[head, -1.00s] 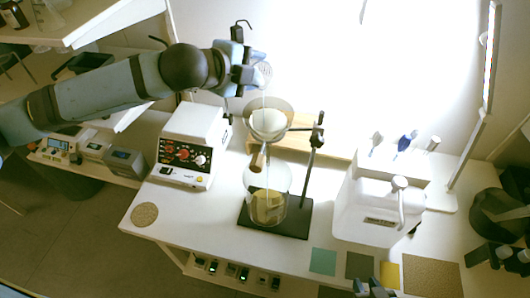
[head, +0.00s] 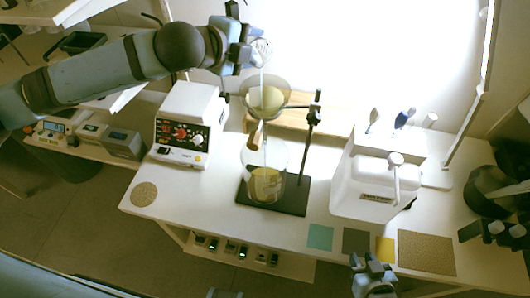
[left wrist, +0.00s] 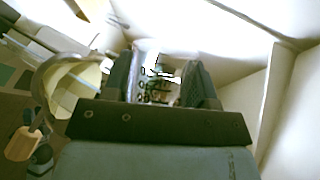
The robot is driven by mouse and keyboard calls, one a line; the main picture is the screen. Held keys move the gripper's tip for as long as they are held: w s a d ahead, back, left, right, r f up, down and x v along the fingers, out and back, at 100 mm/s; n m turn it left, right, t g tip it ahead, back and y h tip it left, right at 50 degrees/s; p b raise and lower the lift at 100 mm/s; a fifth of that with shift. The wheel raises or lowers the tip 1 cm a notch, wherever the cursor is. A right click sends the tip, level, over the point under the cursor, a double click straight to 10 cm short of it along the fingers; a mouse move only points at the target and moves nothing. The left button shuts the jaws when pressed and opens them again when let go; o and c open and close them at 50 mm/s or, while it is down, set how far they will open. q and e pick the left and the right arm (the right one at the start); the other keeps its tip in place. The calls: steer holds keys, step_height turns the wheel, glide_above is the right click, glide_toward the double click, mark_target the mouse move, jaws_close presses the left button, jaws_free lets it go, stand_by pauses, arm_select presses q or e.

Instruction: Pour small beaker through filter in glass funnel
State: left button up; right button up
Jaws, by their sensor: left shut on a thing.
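My left gripper (head: 246,52) is shut on a small clear beaker (head: 262,50), held tilted above the funnel. The beaker also shows between the fingers in the left wrist view (left wrist: 157,78). A thin pale stream runs from it into the pale filter (head: 267,98) in the glass funnel (head: 284,86). The funnel, with a wooden piece (head: 256,135) below its cone, is held over a glass vessel (head: 282,165) with yellowish content at its bottom. The funnel also shows in the left wrist view (left wrist: 46,85). My right gripper (head: 372,268) is low at the front edge; its finger gap is unclear.
A dark stand (head: 310,140) rises right of the funnel. A white hotplate-like device (head: 185,130) is left, a white box-shaped unit (head: 370,180) right. Coloured squares and a cork mat (head: 425,253) lie at the front right. The front left bench is mostly clear.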

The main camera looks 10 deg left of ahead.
arm_select(q)
steer(key=shift+s+d+r, duration=0.1)
steer(key=shift+s+d, duration=0.05)
stand_by(0.8)
steer(key=shift+s+d+f+m+t+y+p, duration=0.15)
steer(key=shift+f+m+t+y+p, duration=0.2)
steer(key=shift+m+t, duration=0.2)
stand_by(2.3)
steer(key=shift+s+r+m+t, duration=0.15)
steer(key=shift+m+t, duration=0.1)
steer(key=shift+m, duration=0.2)
stand_by(1.7)
stand_by(0.5)
steer(key=shift+r+p, duration=0.25)
steer(key=shift+p, duration=0.85)
steer(key=p, duration=0.1)
steer(key=n+g+p, duration=0.1)
steer(key=shift+w+a+p, duration=0.2)
steer(key=shift+w+p, duration=0.1)
steer(key=shift+p, duration=0.05)
steer(key=shift+n+g+p, duration=0.3)
steer(key=shift+n+p, duration=0.1)
steer(key=shift+f, duration=0.1)
steer(key=shift+w, duration=0.1)
